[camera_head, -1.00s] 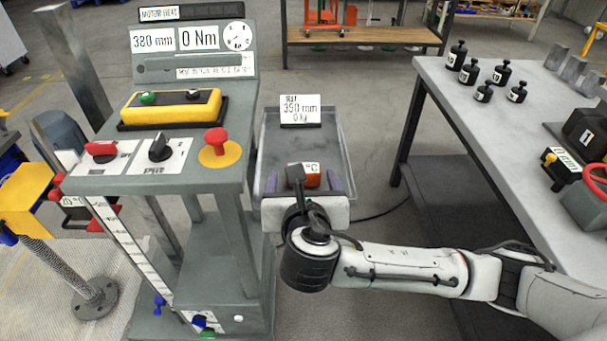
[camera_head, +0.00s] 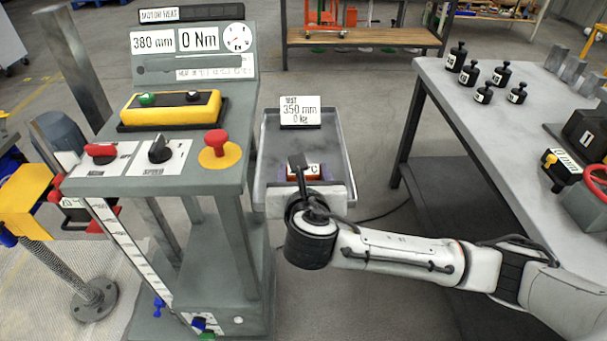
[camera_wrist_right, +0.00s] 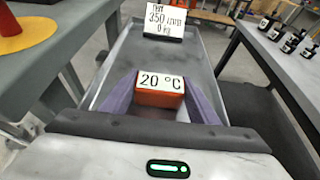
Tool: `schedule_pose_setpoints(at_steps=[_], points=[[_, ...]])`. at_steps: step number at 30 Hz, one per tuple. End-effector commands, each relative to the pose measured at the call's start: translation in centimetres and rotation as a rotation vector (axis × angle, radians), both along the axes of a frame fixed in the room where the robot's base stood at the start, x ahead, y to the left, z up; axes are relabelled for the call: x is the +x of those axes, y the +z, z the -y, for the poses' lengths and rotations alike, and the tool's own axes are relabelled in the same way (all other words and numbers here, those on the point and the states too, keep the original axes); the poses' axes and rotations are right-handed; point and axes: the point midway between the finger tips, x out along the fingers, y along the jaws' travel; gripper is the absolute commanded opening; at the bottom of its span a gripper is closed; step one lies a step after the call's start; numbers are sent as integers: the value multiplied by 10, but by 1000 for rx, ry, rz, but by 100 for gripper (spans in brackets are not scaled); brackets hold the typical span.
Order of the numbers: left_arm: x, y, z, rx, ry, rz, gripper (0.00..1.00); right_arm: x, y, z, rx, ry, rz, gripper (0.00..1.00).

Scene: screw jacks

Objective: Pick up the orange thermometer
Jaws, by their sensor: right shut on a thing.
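The orange thermometer (camera_wrist_right: 160,98) is a small block with a white label reading 20 °C. It lies between the two purple fingers of my right gripper (camera_wrist_right: 160,90), which is shut on it. In the head view the thermometer (camera_head: 292,173) shows partly at the near end of the grey tray, and my right wrist covers some of it. My right gripper (camera_head: 303,173) points away from me there. I cannot tell whether the thermometer still touches the tray. My left gripper is not in view.
The grey tray (camera_head: 340,150) holds a sign (camera_head: 300,110) reading 350 mm and 0 kg. The control stand (camera_head: 225,183) is close on the left. A workbench (camera_head: 440,85) with several black weights is on the right.

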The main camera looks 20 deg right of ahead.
Motion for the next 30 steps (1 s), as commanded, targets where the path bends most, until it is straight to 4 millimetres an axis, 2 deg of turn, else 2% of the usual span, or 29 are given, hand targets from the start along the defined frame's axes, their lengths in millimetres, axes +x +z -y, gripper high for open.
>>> schedule_pose_setpoints(at_steps=[5,15,22,26,30], points=[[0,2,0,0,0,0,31,1,14,-1,3,1,4,28],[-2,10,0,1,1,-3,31,1,81,0,3,0,6,28],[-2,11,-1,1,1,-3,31,0,101,1,1,2,3,28],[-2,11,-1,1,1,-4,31,-7,114,13,1,34,5,28],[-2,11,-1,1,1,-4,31,-26,140,31,-1,118,8,28]])
